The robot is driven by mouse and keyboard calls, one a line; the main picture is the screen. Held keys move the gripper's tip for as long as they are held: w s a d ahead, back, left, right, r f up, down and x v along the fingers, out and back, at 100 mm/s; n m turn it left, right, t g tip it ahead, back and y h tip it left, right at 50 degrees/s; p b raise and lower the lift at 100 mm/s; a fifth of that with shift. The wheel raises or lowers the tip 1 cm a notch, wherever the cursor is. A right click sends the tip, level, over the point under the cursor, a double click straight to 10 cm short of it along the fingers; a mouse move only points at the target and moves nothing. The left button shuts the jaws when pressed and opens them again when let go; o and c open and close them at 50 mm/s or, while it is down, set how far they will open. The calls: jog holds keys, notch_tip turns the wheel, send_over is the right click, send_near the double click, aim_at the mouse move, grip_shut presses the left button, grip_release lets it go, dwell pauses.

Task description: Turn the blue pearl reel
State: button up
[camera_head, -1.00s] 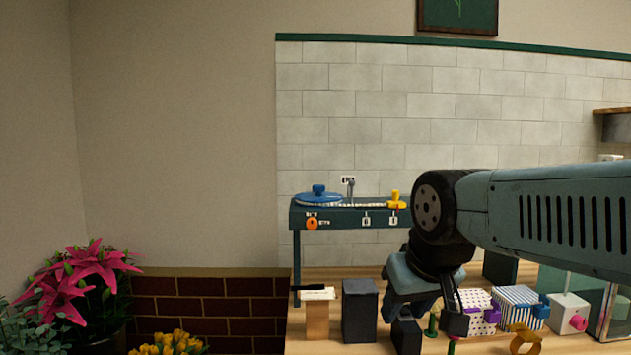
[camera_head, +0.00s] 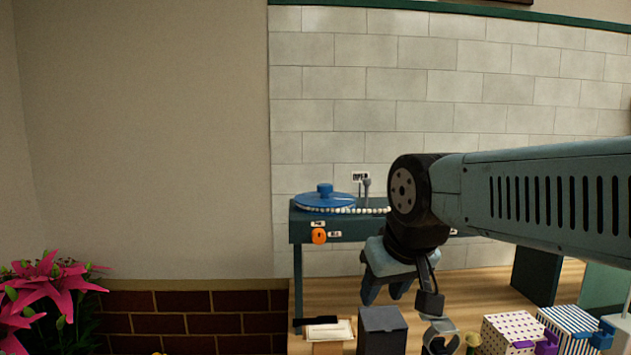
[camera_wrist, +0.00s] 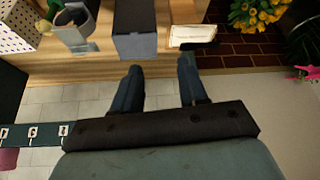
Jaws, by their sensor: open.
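The blue pearl reel (camera_head: 325,199) is a flat blue disc with a raised knob. It lies on the left end of a dark green raised stand (camera_head: 297,229). A string of white pearls (camera_head: 372,210) runs from it to the right, past a grey post. My gripper (camera_head: 385,295) is open and empty in the head view, below and to the right of the reel, in front of the stand. In the wrist view its two fingers (camera_wrist: 160,80) are apart with nothing between them. The reel is not in the wrist view. My arm hides the stand's right part.
An orange knob (camera_head: 319,236) is on the stand's front. A dark box (camera_head: 382,330), a card on a wooden block (camera_head: 329,330), and dotted (camera_head: 508,332) and striped (camera_head: 566,325) boxes stand on the wooden table. Pink lilies (camera_head: 45,285) are at left. The space left of the stand is free.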

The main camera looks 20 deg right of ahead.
jog(key=shift+o, duration=0.6)
jog(key=o, duration=0.4)
jog(key=w+r, duration=0.4)
jog(key=r, duration=0.1)
jog(key=w+r+g, duration=0.1)
jog(key=w+r, duration=0.4)
jog(key=w+r+n+g, duration=0.1)
jog(key=w+r, duration=0.4)
jog(key=shift+d+r, duration=0.1)
jog(key=shift+r, duration=0.15)
notch_tip(320, 180, up, 9)
jog(key=n+g, duration=0.1)
jog(key=g, duration=0.2)
send_over(325, 195)
jog(key=w, duration=0.1)
jog(key=shift+n+g, duration=0.3)
notch_tip(325, 195, down, 13)
jog(key=shift+w+d+f, duration=0.1)
jog(key=shift+f, duration=0.1)
